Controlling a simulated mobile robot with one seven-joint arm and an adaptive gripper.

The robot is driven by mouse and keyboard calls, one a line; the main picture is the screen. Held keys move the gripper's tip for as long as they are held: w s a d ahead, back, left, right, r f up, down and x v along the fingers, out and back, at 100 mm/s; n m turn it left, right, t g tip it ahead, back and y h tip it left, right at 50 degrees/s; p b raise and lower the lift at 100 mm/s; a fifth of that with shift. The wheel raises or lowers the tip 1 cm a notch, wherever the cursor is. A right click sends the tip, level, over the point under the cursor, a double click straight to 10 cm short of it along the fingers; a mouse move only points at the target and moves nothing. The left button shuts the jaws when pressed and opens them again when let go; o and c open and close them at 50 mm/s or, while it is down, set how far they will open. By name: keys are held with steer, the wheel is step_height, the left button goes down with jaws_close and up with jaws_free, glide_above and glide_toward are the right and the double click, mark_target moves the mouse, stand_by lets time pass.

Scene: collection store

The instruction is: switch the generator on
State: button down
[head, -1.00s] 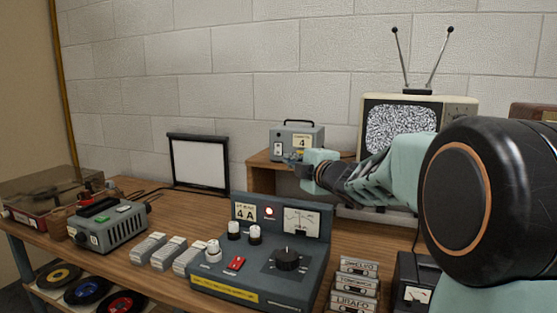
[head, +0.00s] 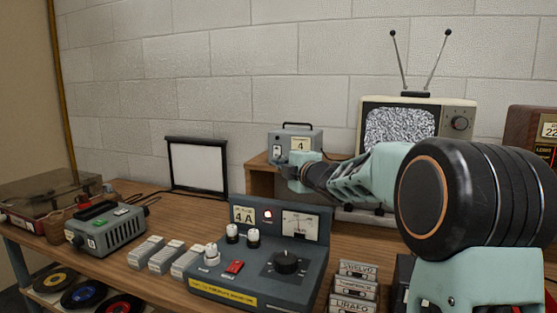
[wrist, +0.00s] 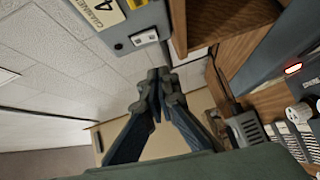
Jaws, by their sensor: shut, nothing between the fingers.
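A small grey-blue box (head: 304,131) with a carry handle and a yellowish label marked 4 stands on a wooden shelf beside the television. A pale switch or socket plate shows at its front left, and in the wrist view the plate (wrist: 144,37) sits near the box's edge. My gripper (head: 279,169) is shut and empty, just in front of the box's lower left. In the wrist view the closed fingertips (wrist: 160,78) are close to the plate; I cannot tell whether they touch the box.
A console (head: 256,279) with a lit red lamp, dial and red switch stands on the bench below. A television (head: 455,145) showing static stands to the right. A framed white screen (head: 198,166), a grey device (head: 108,234) and cassettes (head: 357,285) are nearby.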

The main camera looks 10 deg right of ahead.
mark_target(277, 152)
steer(key=w+p, duration=0.1)
steer(key=w, duration=0.6)
steer(key=shift+d+f, duration=0.4)
steer(key=shift+d, duration=0.05)
steer(key=shift+w+d+f+t+b, duration=0.1)
steer(key=shift+w+t+b, duration=0.2)
steer(key=shift+b, duration=0.55)
